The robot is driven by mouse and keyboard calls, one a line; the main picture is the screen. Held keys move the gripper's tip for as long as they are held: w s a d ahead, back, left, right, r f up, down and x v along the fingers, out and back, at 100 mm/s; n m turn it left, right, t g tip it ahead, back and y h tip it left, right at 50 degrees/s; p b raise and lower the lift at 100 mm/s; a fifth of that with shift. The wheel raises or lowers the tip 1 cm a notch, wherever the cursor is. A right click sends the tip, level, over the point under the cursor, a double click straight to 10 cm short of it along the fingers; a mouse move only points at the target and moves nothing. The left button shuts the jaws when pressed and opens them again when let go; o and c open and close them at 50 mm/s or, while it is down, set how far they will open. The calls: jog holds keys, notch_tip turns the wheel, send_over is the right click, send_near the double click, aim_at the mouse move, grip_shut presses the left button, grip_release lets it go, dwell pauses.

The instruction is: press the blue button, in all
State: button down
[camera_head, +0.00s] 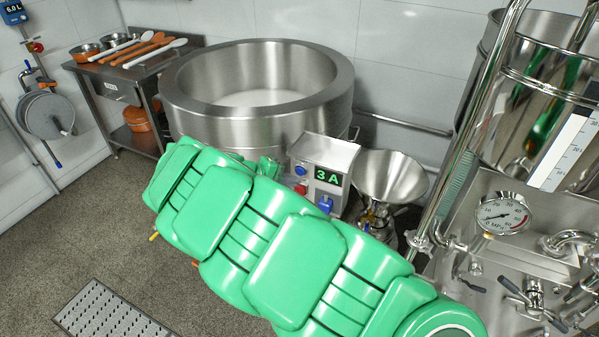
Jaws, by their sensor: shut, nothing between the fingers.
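The control box (325,165) is a small steel housing between the big round vessel and the steel funnel. Its display reads "3 A" in green. A blue button (300,170) shows on its left face, with a red part (301,188) below it. A blue plug-like part (325,204) sits under the display. My green arm crosses the picture from the lower right to the centre left, in front of the box's lower side. A small green part of my arm shows just left of the blue button.
The large steel vessel (335,100) stands behind the arm. The steel funnel (391,178) is right of the box. Shiny pipes, a pressure gauge (501,215) and a tall tank fill the right. A side table (125,83) with utensils stands back left.

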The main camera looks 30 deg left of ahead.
jog(key=shift+s, duration=2.2)
jog(key=s+d+r+m+g+y, duration=0.25)
jog(key=d+r+m, duration=0.2)
jog(key=r, duration=0.45)
jog(key=s+d+r+m+g+y, duration=0.1)
jog(key=d+r+m+y, duration=0.25)
jog(key=d+r, duration=0.45)
jog(key=s+d+r+m+g+y, duration=0.1)
jog(key=d+r+m+g+y, duration=0.15)
jog(key=r, duration=0.85)
jog(key=s+d+f+m+g, duration=0.1)
jog(key=s+d+f, duration=0.2)
jog(key=d, duration=0.4)
jog(key=s+d+f+h, duration=0.1)
jog(key=s+d+f, duration=0.15)
jog(key=d, duration=0.45)
jog(key=s+d+f+m+g, duration=0.1)
jog(key=s+d+f, duration=0.1)
jog(key=s+d, duration=0.35)
jog(key=s+d+f+g, duration=0.1)
jog(key=s+d+f, duration=0.2)
jog(key=s+d, duration=0.3)
jog(key=s+d+f+g+h, duration=0.1)
jog(key=s+d+f+g, duration=0.1)
jog(key=s+d+f, duration=0.2)
jog(key=shift+s+d+f, duration=0.15)
jog(key=shift+s+d, duration=0.75)
jog(key=shift+s, duration=0.2)
